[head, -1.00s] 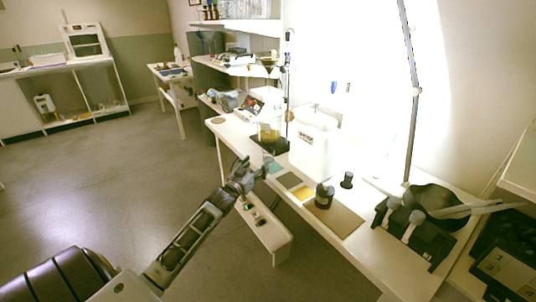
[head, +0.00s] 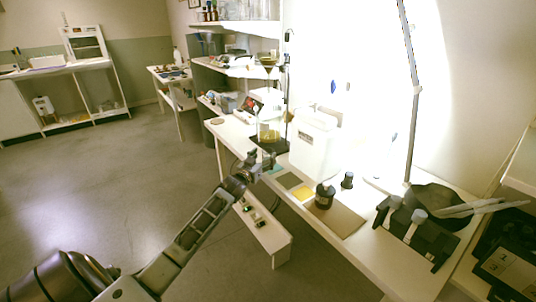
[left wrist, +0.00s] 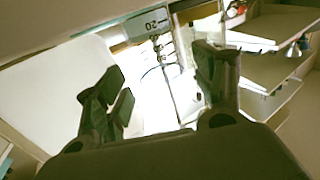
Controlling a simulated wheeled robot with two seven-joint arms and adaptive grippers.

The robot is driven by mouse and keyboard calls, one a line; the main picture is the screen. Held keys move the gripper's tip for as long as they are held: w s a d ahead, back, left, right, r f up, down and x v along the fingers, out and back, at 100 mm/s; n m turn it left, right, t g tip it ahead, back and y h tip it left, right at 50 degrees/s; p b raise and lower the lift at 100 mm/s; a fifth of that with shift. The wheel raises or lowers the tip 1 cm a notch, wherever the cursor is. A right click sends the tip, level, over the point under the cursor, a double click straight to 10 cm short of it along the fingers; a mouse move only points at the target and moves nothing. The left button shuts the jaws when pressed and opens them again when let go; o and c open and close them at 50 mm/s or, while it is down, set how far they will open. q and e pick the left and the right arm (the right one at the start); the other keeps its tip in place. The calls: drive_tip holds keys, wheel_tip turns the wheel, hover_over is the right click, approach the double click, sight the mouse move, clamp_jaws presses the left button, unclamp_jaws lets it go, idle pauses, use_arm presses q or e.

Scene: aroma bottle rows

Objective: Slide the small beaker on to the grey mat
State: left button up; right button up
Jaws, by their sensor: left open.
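The grey mat (head: 289,181) lies on the long white bench, between a teal mat and a yellow mat. My left gripper (head: 264,160) is open at the bench's near edge, over the teal mat's side and left of the grey mat. I cannot make out the small beaker in the head view; the gripper may hide it. In the left wrist view both fingers of the gripper (left wrist: 160,88) are apart with nothing gripped. Beyond them is a pale blue-grey piece marked "20" (left wrist: 148,25); I cannot tell whether it is the small beaker. My right gripper is not in view.
A larger flask with yellow liquid (head: 268,131) stands on a black base behind the gripper. A white container (head: 314,145) stands behind the mats. A dark bottle (head: 324,196) stands on the brown mat (head: 342,221). A black rack (head: 420,238) is at the right.

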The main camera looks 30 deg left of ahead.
sight(265, 154)
use_arm(q)
drive_tip(key=shift+w+a+b, duration=0.15)
drive_tip(key=shift+w+b, duration=0.15)
drive_tip(key=shift+w, duration=1.9)
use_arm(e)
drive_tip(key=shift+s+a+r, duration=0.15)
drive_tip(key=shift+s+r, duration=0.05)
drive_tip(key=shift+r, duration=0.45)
use_arm(q)
drive_tip(key=c, duration=1.1)
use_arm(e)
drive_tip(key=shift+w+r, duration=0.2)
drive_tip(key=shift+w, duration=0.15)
